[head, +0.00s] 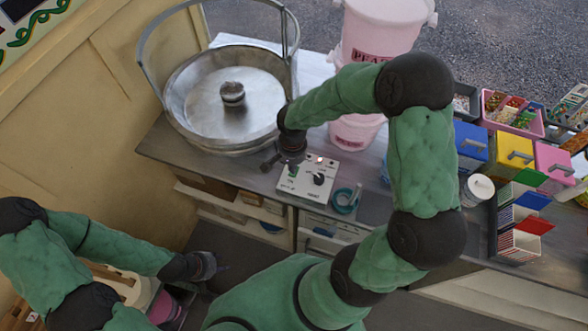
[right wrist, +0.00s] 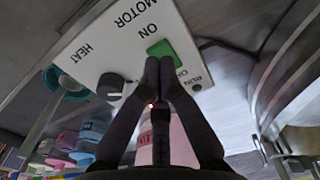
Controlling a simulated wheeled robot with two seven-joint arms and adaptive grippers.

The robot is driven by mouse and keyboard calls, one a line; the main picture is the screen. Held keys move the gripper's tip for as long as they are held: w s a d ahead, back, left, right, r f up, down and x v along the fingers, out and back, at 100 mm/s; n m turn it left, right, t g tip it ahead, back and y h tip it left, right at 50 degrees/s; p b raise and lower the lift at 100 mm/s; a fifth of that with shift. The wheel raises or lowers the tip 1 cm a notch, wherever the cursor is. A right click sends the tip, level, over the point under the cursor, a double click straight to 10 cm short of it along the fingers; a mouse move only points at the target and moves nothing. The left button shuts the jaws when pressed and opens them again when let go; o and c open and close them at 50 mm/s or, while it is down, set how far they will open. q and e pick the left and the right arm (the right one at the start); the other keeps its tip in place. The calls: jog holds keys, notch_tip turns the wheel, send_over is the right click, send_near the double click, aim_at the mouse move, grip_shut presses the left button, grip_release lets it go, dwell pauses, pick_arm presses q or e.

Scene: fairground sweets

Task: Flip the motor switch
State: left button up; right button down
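The motor switch is a green rocker (right wrist: 176,48) on a white control box (head: 308,187), between the ON and OFF labels. The right wrist view shows it close up, under the word MOTOR. My right gripper (head: 271,164) is at the left side of the box in the head view. In the right wrist view its two fingertips (right wrist: 159,64) are together, with nothing seen between them, and overlap the rocker's lower edge. I cannot tell whether they touch it or which way it is set. My left gripper (head: 207,266) is low at the left, away from the box; its fingers are unclear.
A round metal candy-floss bowl (head: 185,118) with a hoop stands behind and left of the box. A dark HEAT knob (head: 319,179) is on the same box. A teal ring-shaped item (head: 345,203) lies right of it. Coloured bins (head: 513,151) stand further right.

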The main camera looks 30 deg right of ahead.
jog(key=shift+f+b, duration=1.2)
dwell(0.8)
jog(key=shift+r, duration=0.1)
jog(key=shift+r+p, duration=2.2)
jog(key=shift+r, duration=1.25)
